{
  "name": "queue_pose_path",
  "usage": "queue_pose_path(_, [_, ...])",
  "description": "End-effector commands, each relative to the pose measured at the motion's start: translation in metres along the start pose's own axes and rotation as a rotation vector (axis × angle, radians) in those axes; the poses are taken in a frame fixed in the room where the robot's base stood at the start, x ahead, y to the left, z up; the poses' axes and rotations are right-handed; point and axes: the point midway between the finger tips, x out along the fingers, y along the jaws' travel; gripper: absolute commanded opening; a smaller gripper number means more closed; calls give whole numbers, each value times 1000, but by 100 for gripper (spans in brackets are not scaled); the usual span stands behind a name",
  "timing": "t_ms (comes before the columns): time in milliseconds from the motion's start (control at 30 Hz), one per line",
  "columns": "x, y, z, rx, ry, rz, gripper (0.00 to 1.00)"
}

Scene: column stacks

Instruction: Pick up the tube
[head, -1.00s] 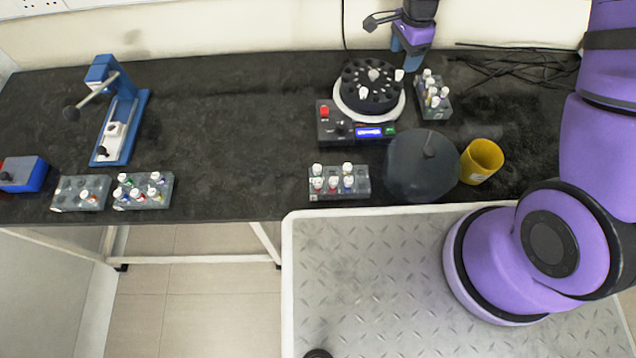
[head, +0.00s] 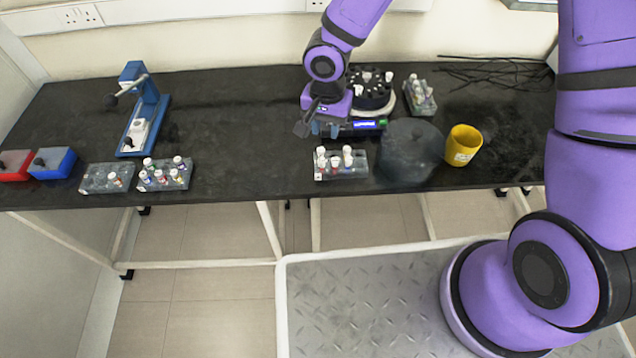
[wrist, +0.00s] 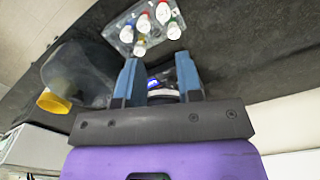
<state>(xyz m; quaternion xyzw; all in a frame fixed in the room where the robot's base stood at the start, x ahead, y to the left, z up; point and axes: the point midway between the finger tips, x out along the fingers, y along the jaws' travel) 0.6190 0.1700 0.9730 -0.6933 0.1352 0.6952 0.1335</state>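Capped tubes stand in several places, and I cannot tell which one the task means. A grey rack (head: 340,174) near the front edge holds several tubes (head: 347,151) with white and coloured caps. The same rack shows in the wrist view (wrist: 125,34), beyond my fingertips. My gripper (head: 323,131) hangs just behind and left of this rack, in front of the dark round rotor (head: 372,90). In the wrist view its two blue fingers (wrist: 156,60) are apart with no tube between them. More tubes stand in the rotor. My arm hides part of the rotor machine.
A dark domed lid (head: 410,150) and a yellow cup (head: 462,146) stand right of the front rack. Another tube rack (head: 420,97) stands behind. Two racks (head: 165,179) (head: 106,183), a blue press (head: 143,121) and blue (head: 52,163) and red (head: 14,165) boxes are left. The middle-left bench is clear.

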Motion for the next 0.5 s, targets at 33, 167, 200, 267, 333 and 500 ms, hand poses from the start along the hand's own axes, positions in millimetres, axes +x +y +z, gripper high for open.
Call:
queue_pose_path(33, [2,-1,2,-12,1,-1,33])
queue_pose_path(167, [16,-2,4,-22,1,-2,33])
queue_pose_path(200, [23,-2,4,-20,0,-1,33])
queue_pose_path(267, [32,-2,4,-20,0,-1,33])
queue_pose_path(333, [41,-3,3,-19,1,-2,33])
queue_pose_path(500, [54,-3,3,-19,2,-4,33])
